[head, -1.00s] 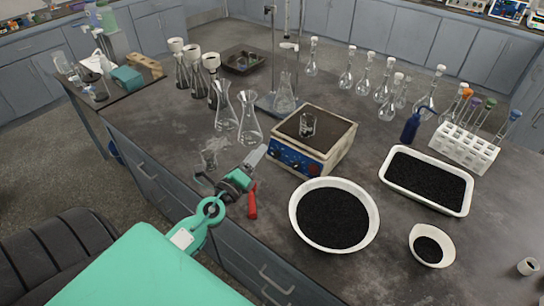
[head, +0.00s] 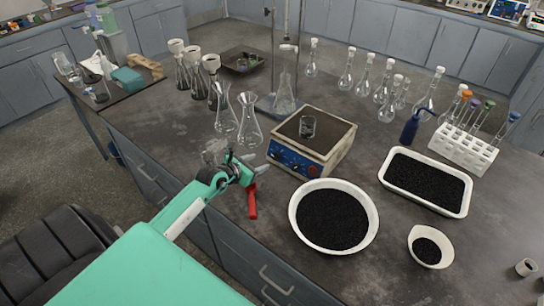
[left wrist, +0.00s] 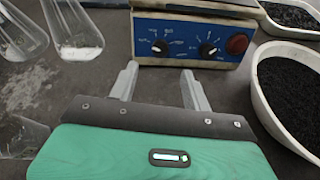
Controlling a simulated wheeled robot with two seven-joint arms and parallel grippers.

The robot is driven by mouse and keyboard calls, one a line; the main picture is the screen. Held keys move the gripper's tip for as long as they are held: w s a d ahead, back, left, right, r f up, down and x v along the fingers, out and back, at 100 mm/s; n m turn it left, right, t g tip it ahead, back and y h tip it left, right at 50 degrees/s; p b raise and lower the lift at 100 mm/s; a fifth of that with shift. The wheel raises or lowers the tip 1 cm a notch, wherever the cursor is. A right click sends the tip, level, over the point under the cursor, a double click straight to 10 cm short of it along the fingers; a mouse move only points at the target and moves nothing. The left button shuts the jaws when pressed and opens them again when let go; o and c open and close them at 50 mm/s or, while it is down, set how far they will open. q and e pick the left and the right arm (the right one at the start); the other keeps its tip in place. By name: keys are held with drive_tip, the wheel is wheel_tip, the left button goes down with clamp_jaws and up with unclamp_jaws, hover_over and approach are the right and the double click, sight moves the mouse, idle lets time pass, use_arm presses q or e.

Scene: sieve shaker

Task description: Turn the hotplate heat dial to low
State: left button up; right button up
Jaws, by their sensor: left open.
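The printing is too small to read, so I cannot tell which knob is the heat dial. My left gripper (left wrist: 160,79) is open and empty, its fingertips just in front of and below the panel, apart from both knobs. It also shows in the head view (head: 255,164).
A red-handled tool (head: 252,200) lies below my left gripper. A white bowl of black grains (head: 297,222) stands close in front of the hotplate. Glass flasks (head: 249,130) stand to its left. A white tray (head: 466,208) and a tube rack (head: 463,148) are at right.

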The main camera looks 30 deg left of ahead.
sight(274, 156)
use_arm(q)
drive_tip(key=x, duration=0.9)
drive_tip(key=shift+c, duration=0.2)
drive_tip(key=c, duration=1)
